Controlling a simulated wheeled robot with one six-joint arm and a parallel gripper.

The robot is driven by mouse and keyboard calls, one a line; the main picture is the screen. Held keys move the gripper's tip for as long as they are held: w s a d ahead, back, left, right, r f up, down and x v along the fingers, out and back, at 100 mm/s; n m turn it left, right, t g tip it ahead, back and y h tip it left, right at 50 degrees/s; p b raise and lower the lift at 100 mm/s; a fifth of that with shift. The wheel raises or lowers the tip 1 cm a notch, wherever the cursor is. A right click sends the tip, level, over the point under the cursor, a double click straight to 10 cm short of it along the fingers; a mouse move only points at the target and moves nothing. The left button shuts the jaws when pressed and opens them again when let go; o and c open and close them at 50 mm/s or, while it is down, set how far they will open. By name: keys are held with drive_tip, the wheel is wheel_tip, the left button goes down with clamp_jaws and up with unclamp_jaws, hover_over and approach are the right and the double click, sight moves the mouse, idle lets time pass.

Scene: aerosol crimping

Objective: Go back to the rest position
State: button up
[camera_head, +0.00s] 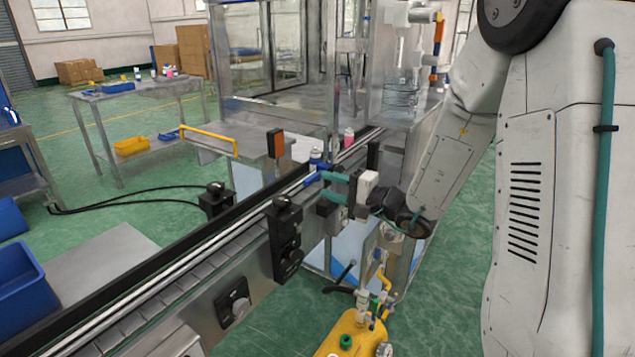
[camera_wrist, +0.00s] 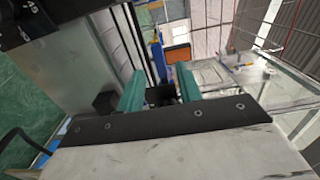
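My gripper (camera_head: 322,186) is at the near side of the conveyor (camera_head: 190,268), its two teal fingers pointing left across the belt edge. In the wrist view my gripper (camera_wrist: 160,73) has its fingers apart, with no object clearly held between them. A white can with a blue band (camera_head: 315,158) stands on the conveyor just beyond the fingertips. A blue part (camera_head: 311,179) sits by the upper fingertip; its kind is unclear. A can with a pink part (camera_head: 348,138) stands farther along the belt. A blue upright thing (camera_wrist: 157,52) shows beyond the fingertips in the wrist view.
A glass-walled machine (camera_head: 275,95) stands behind the conveyor. An orange-faced box (camera_head: 275,143) rises beside the belt. A yellow tank with valves (camera_head: 352,335) stands on the floor below my arm. A table (camera_head: 125,93) with bins is at back left. Green floor (camera_head: 270,325) is open at front.

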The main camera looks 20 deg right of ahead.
drive_tip(key=shift+v, duration=0.9)
drive_tip(key=s+a+n+g, duration=0.3)
drive_tip(key=s+a+g, duration=0.3)
drive_tip(key=s, duration=0.4)
drive_tip(key=s+a+n+g, duration=0.2)
drive_tip(key=s+a+g, duration=0.1)
drive_tip(key=s+g, duration=0.65)
drive_tip(key=s+d+r+n+t+h, duration=0.1)
drive_tip(key=s+d+r+n+h, duration=0.2)
drive_tip(key=s+h, duration=0.2)
drive_tip(key=s+d+r+n+t+h, duration=0.1)
drive_tip(key=s+d+r+n+h, duration=0.1)
drive_tip(key=s, duration=0.5)
drive_tip(key=shift+s+d+r+n+h, duration=0.45)
drive_tip(key=shift+d+h, duration=0.75)
drive_tip(key=shift+h, duration=0.6)
